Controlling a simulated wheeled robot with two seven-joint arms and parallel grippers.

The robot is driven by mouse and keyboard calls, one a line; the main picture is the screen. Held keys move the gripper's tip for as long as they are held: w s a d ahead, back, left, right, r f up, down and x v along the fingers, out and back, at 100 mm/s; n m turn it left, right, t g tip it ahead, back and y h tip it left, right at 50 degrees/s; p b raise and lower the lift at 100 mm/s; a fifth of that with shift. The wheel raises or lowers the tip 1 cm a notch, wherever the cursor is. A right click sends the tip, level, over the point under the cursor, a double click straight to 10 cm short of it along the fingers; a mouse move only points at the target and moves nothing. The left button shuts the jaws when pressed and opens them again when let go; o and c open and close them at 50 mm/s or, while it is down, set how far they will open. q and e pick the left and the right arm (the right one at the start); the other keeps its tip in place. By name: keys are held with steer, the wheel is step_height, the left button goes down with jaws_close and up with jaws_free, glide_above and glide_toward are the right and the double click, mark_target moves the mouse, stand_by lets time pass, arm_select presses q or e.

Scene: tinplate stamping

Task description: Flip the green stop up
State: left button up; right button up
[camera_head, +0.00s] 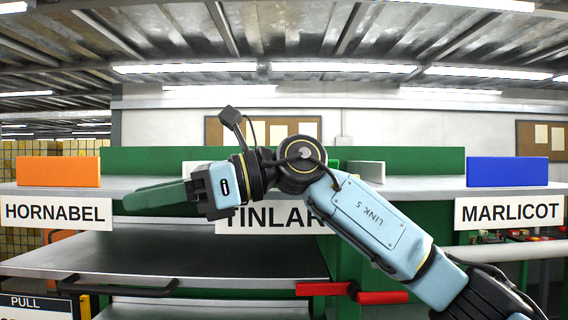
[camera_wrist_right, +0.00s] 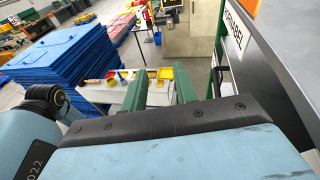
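My right gripper (camera_head: 130,198) reaches across from the lower right in the head view, its green fingers pointing left in front of the shelf edge, between the HORNABEL and TINLAR labels. In the right wrist view my right gripper (camera_wrist_right: 161,80) has its two fingers apart with nothing between them. The green stop cannot be made out for certain. A small green piece (camera_head: 335,165) shows just right of my wrist above the TINLAR label (camera_head: 270,220), largely hidden by my arm. My left gripper is not in view.
An orange block (camera_head: 58,171) stands above the HORNABEL label (camera_head: 56,212); a blue block (camera_head: 507,171) stands above the MARLICOT label (camera_head: 510,212). A long green panel (camera_head: 420,160) runs behind the shelf. Red handles (camera_head: 383,297) and a black handle (camera_head: 115,289) sit lower down.

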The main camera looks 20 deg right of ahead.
steer(key=s+d+r+m+t+h, duration=0.1)
steer(key=d+r+t+h, duration=0.3)
steer(key=d+r+h, duration=0.5)
steer(key=d+r+m+t+h, duration=0.1)
steer(key=d+r+t+h, duration=0.3)
steer(key=d, duration=0.9)
steer(key=shift+g, duration=0.5)
steer(key=x, duration=1.2)
steer(key=shift+a+p, duration=0.2)
steer(key=shift+p, duration=0.1)
steer(key=shift+r, duration=0.1)
jaws_close()
